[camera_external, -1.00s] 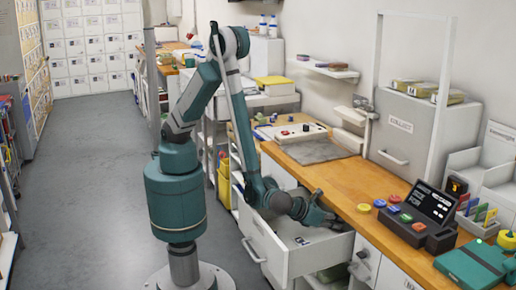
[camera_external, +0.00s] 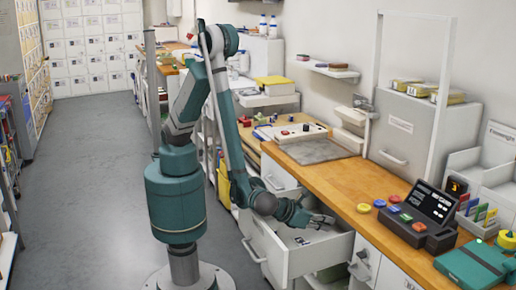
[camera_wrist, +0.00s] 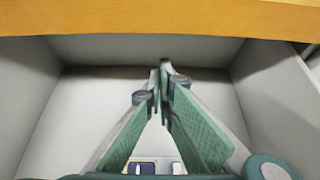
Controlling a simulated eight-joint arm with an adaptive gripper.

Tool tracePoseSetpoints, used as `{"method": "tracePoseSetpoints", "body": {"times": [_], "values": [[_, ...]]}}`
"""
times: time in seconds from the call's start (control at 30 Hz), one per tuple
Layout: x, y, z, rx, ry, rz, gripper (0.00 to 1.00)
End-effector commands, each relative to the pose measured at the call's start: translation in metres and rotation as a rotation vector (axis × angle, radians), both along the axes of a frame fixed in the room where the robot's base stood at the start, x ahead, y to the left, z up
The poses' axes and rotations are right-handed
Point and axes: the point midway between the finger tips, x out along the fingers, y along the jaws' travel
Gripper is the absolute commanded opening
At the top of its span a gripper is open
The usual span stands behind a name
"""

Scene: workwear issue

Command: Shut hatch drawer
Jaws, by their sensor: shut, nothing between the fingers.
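The white drawer (camera_external: 268,248) under the wooden counter stands pulled out, with a bar handle (camera_external: 253,250) on its front panel. My gripper (camera_external: 328,220) reaches over the drawer towards its counter end. In the wrist view my gripper (camera_wrist: 163,75) is shut and empty, its green fingertips touching each other between the drawer's grey walls (camera_wrist: 30,95). The counter's wooden edge (camera_wrist: 160,15) runs across the top of that view. Small cards (camera_wrist: 150,166) lie in the drawer, partly hidden by my gripper. Contact between my fingers and the drawer cannot be told.
The wooden counter (camera_external: 340,188) borders the drawer. A black terminal (camera_external: 430,212) and coloured discs stand on its right part. A grey COLLECT hatch (camera_external: 403,130) is on the wall behind. The grey floor (camera_external: 95,190) at left is clear.

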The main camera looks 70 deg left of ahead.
Motion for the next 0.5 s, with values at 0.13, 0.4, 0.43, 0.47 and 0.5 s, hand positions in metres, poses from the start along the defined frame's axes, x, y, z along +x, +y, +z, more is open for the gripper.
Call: {"method": "tracePoseSetpoints", "body": {"times": [0.13, 0.4, 0.43, 0.47, 0.5], "values": [[-0.023, 0.0, 0.015, -0.001, 0.0, -0.002, 0.0], [-0.055, 0.0, 0.033, -0.001, 0.0, -0.001, 0.0], [-0.057, 0.0, 0.034, 0.0, 0.0, 0.0, 0.0], [-0.059, 0.0, 0.036, 0.0, 0.0, 0.0, 0.0], [-0.062, 0.0, 0.037, 0.0, 0.0, 0.0, 0.0]]}}
